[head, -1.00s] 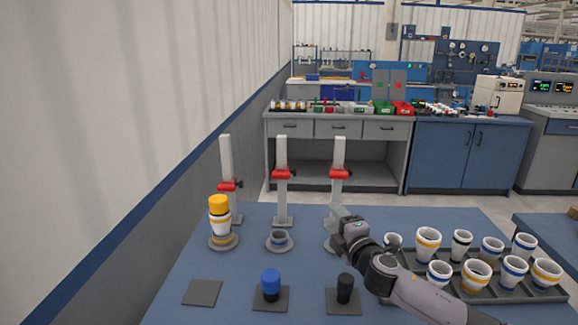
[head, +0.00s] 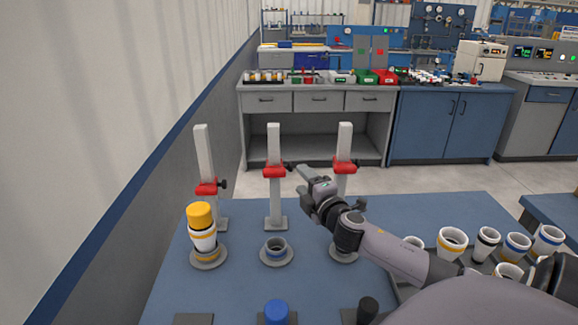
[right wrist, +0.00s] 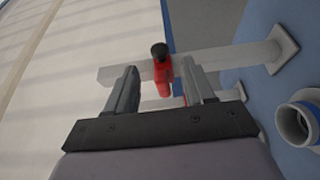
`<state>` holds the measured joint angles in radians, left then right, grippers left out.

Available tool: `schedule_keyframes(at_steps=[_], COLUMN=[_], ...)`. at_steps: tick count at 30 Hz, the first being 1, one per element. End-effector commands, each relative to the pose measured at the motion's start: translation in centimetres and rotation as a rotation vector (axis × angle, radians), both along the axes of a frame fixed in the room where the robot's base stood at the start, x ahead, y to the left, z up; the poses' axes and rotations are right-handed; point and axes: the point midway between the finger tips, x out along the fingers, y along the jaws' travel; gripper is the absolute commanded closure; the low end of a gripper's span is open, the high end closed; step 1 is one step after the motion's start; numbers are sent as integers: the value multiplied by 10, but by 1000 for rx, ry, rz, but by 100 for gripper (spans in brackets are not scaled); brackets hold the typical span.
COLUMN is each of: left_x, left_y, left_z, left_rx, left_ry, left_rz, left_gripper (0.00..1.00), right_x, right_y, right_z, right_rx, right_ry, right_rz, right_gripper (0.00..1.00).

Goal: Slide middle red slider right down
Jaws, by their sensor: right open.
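The middle red slider (head: 274,170) sits partway up the middle upright post (head: 274,205), with a dark knob on its right side. My right gripper (head: 304,170) is open just right of that slider in the head view. In the right wrist view, a red slider with a black knob (right wrist: 163,78) on a pale post shows between the open fingertips of my right gripper (right wrist: 160,82). I cannot tell whether the fingers touch it. The left red slider (head: 206,188) and right red slider (head: 345,166) are on their own posts. My left gripper is not in view.
A stack of white and yellow cups (head: 202,235) stands before the left post. Several banded cups (head: 452,243) stand at right. A blue peg (head: 276,312) and a black peg (head: 367,310) are at the front.

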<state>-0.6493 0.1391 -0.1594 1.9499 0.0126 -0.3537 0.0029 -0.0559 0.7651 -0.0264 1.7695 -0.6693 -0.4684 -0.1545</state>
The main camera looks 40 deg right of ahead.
Motion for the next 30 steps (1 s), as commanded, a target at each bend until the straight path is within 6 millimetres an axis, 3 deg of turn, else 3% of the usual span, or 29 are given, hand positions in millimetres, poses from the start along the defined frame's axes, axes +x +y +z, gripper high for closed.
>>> schedule_keyframes(at_steps=[18,30], left_x=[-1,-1], left_y=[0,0], left_z=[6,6], left_rx=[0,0], left_ry=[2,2], left_rz=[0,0], left_gripper=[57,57], right_x=[58,65], right_y=[-18,-21], right_z=[1,0], right_rx=[1,0], right_ry=[-1,0], right_rz=[-1,0], right_gripper=[46,46])
